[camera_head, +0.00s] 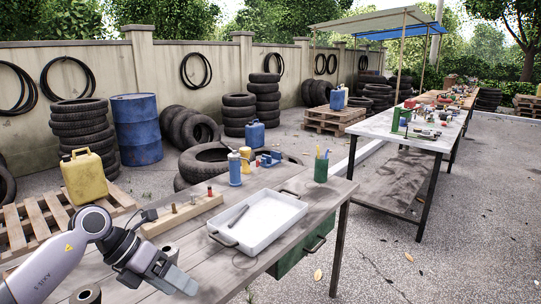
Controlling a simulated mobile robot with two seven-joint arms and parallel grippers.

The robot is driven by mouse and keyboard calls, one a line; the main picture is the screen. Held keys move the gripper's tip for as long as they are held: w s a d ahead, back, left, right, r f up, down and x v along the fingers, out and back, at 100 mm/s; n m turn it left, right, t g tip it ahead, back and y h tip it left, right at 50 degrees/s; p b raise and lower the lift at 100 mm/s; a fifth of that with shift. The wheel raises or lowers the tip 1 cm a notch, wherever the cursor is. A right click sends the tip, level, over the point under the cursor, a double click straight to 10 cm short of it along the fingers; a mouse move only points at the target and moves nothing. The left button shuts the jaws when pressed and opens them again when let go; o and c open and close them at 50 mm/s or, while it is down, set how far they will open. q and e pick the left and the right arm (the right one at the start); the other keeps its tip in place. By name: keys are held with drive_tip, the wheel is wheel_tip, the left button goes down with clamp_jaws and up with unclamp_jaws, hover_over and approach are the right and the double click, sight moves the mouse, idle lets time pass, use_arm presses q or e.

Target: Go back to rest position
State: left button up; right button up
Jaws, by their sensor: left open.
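My left arm comes in from the lower left of the head view. Its gripper (176,279) is over the near part of the wooden workbench (222,274), in front of the white tray. The jaws are open, and I see nothing held between them. My right gripper is not in view.
A white tray (262,218) with a dark tool lies on the bench, beside a wooden block (182,217) with small pieces. Blue bottle (234,168) and green pen cup (321,169) stand behind. Tape rolls lie near my arm. Open paving (400,260) lies right.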

use_arm(q)
drive_tip(key=s+d+n+t+h, duration=0.2)
drive_tip(key=s+d+n+h, duration=0.3)
drive_tip(key=d+h, duration=0.5)
drive_tip(key=s+a+f+n+t+y, duration=0.2)
drive_tip(key=s+f+n+y, duration=0.3)
drive_tip(key=n, duration=0.6)
drive_tip(key=s+a+f+n+t+y, duration=0.3)
drive_tip(key=s+a+f+n+y, duration=0.2)
drive_tip(key=f+n, duration=0.5)
drive_tip(key=s+a+f+n+t+y+p, duration=0.1)
drive_tip(key=s+a+f+n+t+y, duration=0.1)
drive_tip(key=s+a+f+n+y, duration=0.2)
drive_tip(key=s+f+n+y, duration=0.1)
drive_tip(key=s+f+n, duration=0.2)
drive_tip(key=n, duration=0.5)
drive_tip(key=shift+s+a+f+n+y, duration=0.15)
drive_tip(key=shift+s+a+n+y, duration=0.05)
drive_tip(key=shift+s+n+y, duration=0.2)
